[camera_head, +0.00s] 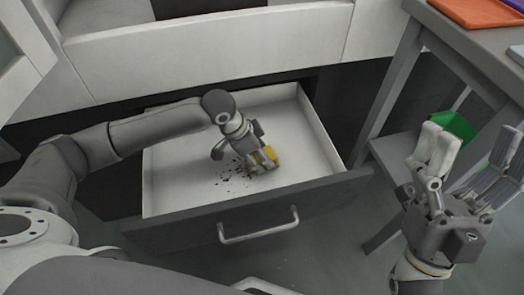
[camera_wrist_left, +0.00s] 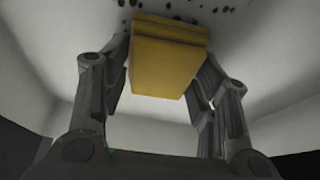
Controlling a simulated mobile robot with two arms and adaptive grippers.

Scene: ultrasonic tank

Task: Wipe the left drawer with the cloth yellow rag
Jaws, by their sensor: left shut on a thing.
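The left drawer (camera_head: 182,192) is pulled open, with a white inside, a dark front and a metal handle (camera_head: 258,229). Dark specks (camera_head: 230,171) lie on its floor, left of the rag. My left gripper (camera_head: 262,163) is inside the drawer, pointing down and shut on the yellow rag (camera_head: 271,154). In the left wrist view the yellow rag (camera_wrist_left: 170,62) is a block between the fingers of the left gripper (camera_wrist_left: 163,75), close to the drawer floor, with specks just beyond it. Whether it touches the floor is not clear. My right gripper (camera_head: 462,165) is open and empty, right of the drawer.
A grey table (camera_head: 468,45) with an orange tray (camera_head: 480,12) stands at the right. A green container (camera_head: 456,126) is on its lower shelf, partly behind my right gripper. White cabinet fronts (camera_head: 210,50) rise behind the drawer. The drawer's right part is bare.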

